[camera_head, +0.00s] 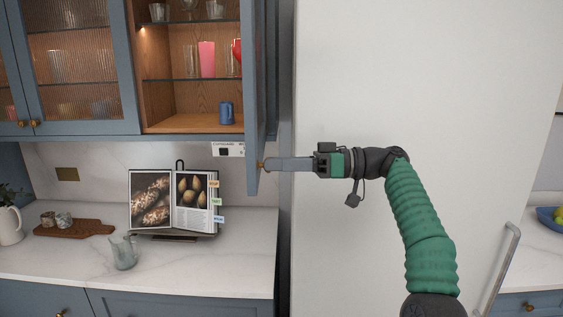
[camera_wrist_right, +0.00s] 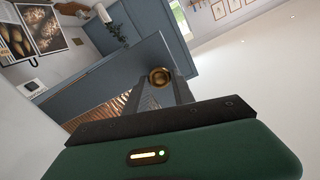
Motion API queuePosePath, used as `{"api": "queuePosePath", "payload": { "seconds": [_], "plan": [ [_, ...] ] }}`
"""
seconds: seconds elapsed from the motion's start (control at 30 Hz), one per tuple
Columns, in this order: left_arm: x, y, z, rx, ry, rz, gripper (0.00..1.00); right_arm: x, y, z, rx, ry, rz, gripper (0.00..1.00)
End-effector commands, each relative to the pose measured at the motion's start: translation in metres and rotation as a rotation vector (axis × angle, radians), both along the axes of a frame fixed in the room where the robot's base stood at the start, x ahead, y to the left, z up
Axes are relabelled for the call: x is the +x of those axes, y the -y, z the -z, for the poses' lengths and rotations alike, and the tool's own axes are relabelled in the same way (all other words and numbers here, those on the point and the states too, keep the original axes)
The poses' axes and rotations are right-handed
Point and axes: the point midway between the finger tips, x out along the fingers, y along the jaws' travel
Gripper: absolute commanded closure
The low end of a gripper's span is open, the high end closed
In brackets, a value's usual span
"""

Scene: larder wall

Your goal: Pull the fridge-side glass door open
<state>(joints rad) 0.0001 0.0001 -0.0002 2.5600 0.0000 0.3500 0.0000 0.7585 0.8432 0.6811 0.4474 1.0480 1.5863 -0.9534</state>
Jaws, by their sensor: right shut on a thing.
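The fridge-side glass door (camera_head: 254,110) is blue-framed and stands swung out, nearly edge-on, at the right end of the wall cabinet. The cabinet interior behind it is exposed. The door also shows in the right wrist view (camera_wrist_right: 100,82). Its small brass knob (camera_head: 259,165) is low on the frame and shows as a round brass disc in the right wrist view (camera_wrist_right: 160,77). My right gripper (camera_head: 268,165) reaches in from the right and is shut on the knob. Its fingers partly hide the knob. My left gripper is not in view.
The open section holds glasses, a pink tumbler (camera_head: 207,58) and a blue cup (camera_head: 226,112). Closed reeded-glass doors (camera_head: 75,60) are to its left.

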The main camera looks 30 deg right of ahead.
Motion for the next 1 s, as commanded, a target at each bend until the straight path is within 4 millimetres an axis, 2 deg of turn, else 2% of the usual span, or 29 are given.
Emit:
{"api": "queuePosePath", "payload": {
  "seconds": [0.1,0.13,0.3,0.67,0.77,1.0],
  "plan": [
    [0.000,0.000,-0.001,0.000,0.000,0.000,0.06,0.000,0.002,-0.004,0.007,0.008,0.007,1.00],
    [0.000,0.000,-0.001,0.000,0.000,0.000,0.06,0.000,0.003,-0.004,0.007,0.007,0.007,0.69],
    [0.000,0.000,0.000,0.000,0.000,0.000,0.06,-0.001,0.003,-0.003,0.006,0.005,0.004,0.48],
    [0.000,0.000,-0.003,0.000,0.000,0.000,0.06,-0.003,0.007,-0.003,0.003,0.003,0.003,0.48],
    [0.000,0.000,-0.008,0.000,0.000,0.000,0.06,-0.010,0.023,-0.004,0.005,0.002,0.004,0.48],
    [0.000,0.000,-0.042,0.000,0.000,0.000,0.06,-0.038,0.087,-0.008,0.008,0.001,0.007,0.48]
  ]
}}
